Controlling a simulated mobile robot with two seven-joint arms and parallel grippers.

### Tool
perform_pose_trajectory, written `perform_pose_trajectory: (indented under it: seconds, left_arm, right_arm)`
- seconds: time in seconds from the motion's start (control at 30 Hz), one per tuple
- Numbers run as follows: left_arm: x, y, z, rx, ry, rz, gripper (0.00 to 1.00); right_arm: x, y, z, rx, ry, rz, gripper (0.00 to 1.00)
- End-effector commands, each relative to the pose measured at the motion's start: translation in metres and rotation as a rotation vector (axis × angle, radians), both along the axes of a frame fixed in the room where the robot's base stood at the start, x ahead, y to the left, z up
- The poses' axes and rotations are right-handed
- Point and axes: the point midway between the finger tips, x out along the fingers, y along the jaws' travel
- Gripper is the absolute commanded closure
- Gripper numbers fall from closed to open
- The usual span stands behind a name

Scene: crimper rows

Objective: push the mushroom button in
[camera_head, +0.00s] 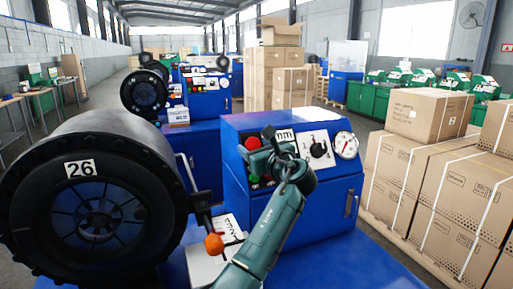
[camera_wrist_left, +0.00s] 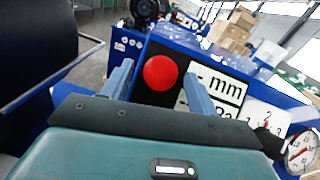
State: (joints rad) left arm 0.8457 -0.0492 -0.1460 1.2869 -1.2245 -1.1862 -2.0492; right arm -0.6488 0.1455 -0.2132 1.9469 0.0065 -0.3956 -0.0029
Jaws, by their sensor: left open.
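The red mushroom button (camera_head: 252,142) is on the sloped front panel of the blue control box (camera_head: 230,188), near the panel's upper left. My left gripper (camera_head: 257,156) is in front of the panel, close below and beside the button. In the left wrist view the round red button (camera_wrist_left: 160,73) shows between the two spread fingers of the left gripper (camera_wrist_left: 159,78), on a black plate. The fingers are open with nothing between them. I cannot tell whether they touch the panel. My right gripper is in neither view.
An "mm" display (camera_wrist_left: 222,86), a black rotary knob (camera_head: 319,149) and a white gauge (camera_head: 345,145) sit right of the button. The black crimper head (camera_head: 80,205) marked 26 and an orange-knobbed lever (camera_head: 214,243) are at left. Stacked cartons (camera_head: 425,185) stand at right.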

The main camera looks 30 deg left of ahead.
Motion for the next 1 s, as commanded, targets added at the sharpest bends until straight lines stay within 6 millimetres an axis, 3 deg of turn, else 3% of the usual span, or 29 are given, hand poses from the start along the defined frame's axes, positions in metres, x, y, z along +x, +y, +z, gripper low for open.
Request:
perform_pose_trajectory:
  seconds: [0.27, 0.7, 1.0]
  left_arm:
    - [-0.007, -0.011, -0.001, -0.002, -0.003, -0.002, 0.41]
    - [-0.062, -0.085, -0.002, -0.002, -0.001, -0.003, 0.41]
    - [-0.079, -0.105, 0.000, 0.001, -0.001, 0.000, 0.41]
  right_arm:
    - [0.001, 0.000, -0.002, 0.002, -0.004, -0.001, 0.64]
    - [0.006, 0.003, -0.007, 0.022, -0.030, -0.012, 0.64]
    - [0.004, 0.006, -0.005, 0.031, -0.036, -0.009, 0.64]
